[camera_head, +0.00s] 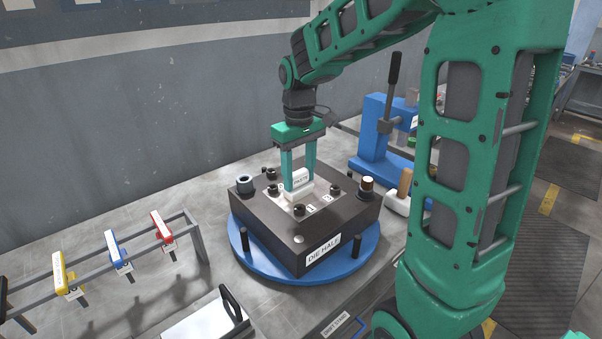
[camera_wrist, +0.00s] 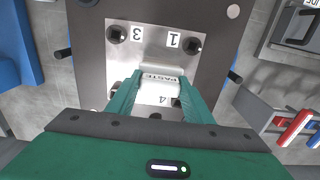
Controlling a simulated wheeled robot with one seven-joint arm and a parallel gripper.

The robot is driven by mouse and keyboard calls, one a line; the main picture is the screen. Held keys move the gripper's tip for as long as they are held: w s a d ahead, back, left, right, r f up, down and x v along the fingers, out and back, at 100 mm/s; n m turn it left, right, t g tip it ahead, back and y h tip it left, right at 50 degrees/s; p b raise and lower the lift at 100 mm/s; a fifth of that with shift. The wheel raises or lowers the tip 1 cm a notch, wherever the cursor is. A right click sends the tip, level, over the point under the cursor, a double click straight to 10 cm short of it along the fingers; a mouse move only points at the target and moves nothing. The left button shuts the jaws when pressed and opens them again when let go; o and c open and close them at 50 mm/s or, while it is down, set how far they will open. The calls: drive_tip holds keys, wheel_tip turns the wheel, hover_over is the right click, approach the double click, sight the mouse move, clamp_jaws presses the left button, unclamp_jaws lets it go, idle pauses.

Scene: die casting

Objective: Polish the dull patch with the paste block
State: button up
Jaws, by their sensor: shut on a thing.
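The white paste block (camera_head: 300,179), labelled PASTE, is held between the fingers of my gripper (camera_head: 299,176). The block also shows in the wrist view (camera_wrist: 160,84), where my gripper (camera_wrist: 158,92) is shut on it. The block is over the pale insert plate (camera_head: 318,203) on top of the dark die half (camera_head: 282,232); I cannot tell whether it touches. I cannot make out the dull patch; the block and fingers hide part of the plate.
The die half sits on a round blue turntable (camera_head: 262,268) with upright pegs. A rack (camera_head: 130,252) with yellow, blue and red handled tools stands left. A blue lever press (camera_head: 375,135) stands behind right. A white-headed mallet (camera_head: 398,200) lies right of the die.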

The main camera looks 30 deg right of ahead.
drive_tip(key=shift+s+a, duration=0.2)
drive_tip(key=shift+a, duration=0.6)
drive_tip(key=shift+w+d, duration=0.2)
drive_tip(key=shift+d, duration=0.65)
drive_tip(key=shift+w+d, duration=0.2)
drive_tip(key=shift+d, duration=0.65)
drive_tip(key=shift+w+d+f, duration=0.1)
drive_tip(key=shift+w+d, duration=0.05)
drive_tip(key=shift+d, duration=0.7)
drive_tip(key=shift+w+d+f, duration=0.1)
drive_tip(key=shift+d, duration=0.7)
drive_tip(key=shift+r, duration=0.15)
wheel_tip(320, 180, up, 8)
